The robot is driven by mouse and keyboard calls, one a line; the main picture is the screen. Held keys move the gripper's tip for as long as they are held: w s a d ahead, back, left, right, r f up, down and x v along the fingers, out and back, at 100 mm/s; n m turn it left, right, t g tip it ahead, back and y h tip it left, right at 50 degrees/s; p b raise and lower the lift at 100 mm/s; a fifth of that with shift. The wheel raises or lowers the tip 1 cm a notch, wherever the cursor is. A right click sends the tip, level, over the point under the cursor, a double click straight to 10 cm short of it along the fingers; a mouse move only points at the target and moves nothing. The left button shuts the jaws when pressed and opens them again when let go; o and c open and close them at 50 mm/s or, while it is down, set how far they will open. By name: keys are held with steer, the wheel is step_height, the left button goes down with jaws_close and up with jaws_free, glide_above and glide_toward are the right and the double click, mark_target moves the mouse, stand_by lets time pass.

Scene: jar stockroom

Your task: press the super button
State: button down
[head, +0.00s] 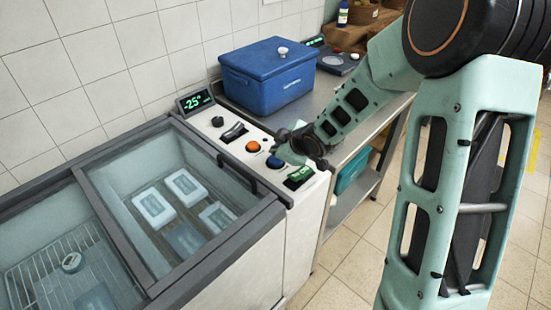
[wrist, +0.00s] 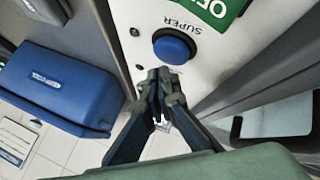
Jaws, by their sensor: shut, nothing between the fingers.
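The super button is a round blue button (wrist: 173,47) beside the printed word SUPER, which reads upside down in the wrist view. In the head view the blue button (head: 274,163) sits on the white control panel (head: 231,149) at the freezer's end. My gripper (wrist: 163,76) is shut and empty, its fingertips just below the button in the wrist picture. In the head view my gripper (head: 285,139) is close behind and right of the button. I cannot tell the height of the fingertips above the panel; they look apart from the button.
An orange button (head: 253,146) and a green switch (head: 300,174) flank the blue one. A display (head: 195,102) reads about -25°. The glass-lidded freezer (head: 183,206) lies left. A blue cooler box (head: 268,80) stands on the metal counter (head: 333,104) behind.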

mark_target(277, 160)
stand_by(0.8)
steer(key=shift+f+b, duration=0.4)
steer(key=shift+f, duration=0.05)
steer(key=shift+f+b, duration=0.5)
stand_by(0.7)
steer(key=shift+r, duration=0.1)
steer(key=shift+r+p, duration=0.85)
steer(key=shift+p, duration=0.1)
step_height(277, 160, up, 5)
steer(key=p, duration=0.5)
steer(key=shift+r, duration=0.1)
steer(key=shift+d, duration=0.1)
stand_by(0.5)
